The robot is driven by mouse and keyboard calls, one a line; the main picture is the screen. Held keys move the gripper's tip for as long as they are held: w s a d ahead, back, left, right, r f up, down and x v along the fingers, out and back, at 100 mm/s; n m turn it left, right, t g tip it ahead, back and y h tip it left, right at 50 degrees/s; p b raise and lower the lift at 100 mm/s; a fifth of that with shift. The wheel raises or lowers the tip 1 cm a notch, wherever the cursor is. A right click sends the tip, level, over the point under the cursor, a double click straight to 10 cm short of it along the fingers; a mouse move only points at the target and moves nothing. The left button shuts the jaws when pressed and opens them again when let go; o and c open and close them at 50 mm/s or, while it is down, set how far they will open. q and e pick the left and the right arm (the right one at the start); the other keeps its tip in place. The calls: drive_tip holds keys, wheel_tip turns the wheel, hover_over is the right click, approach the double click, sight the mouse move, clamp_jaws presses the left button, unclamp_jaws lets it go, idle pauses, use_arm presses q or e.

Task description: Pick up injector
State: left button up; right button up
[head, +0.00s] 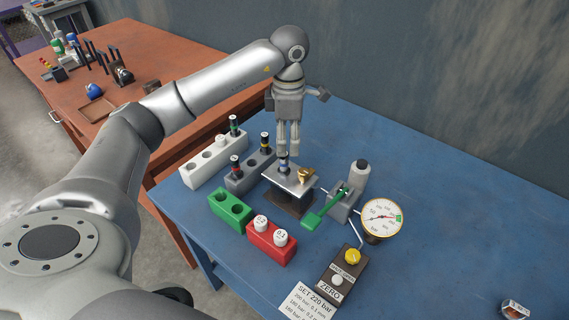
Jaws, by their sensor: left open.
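My left gripper (289,153) points straight down over the metal test stand (292,180), its two fingers apart. A small dark and blue injector-like piece (283,166) stands upright on the stand just below the fingertips. Whether the fingers reach around its top I cannot tell. Similar dark injectors stand in racks: one (234,127) in the white rack (203,167), and two, a yellow-banded one (265,143) and a red-banded one (235,166), in the grey rack (248,178). My right gripper is not in view.
A green block (230,210) and a red block (268,245) with white caps stand in front. Right of the stand are a green-levered pump (345,195), a pressure gauge (381,218) and a ZERO box (338,280).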

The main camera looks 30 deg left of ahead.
sight(284, 160)
use_arm(q)
wheel_tip(284, 160, down, 3)
drive_tip(key=shift+a+r, duration=0.1)
drive_tip(key=shift+r, duration=0.05)
drive_tip(key=f+p, duration=0.1)
drive_tip(key=f, duration=0.2)
drive_tip(key=f+p, duration=0.1)
drive_tip(key=shift+s+a+f+p, duration=0.2)
drive_tip(key=shift+a+f+p, duration=0.1)
drive_tip(key=shift+a, duration=0.1)
drive_tip(key=shift+w+f, duration=0.1)
drive_tip(key=shift+f, duration=0.15)
clamp_jaws()
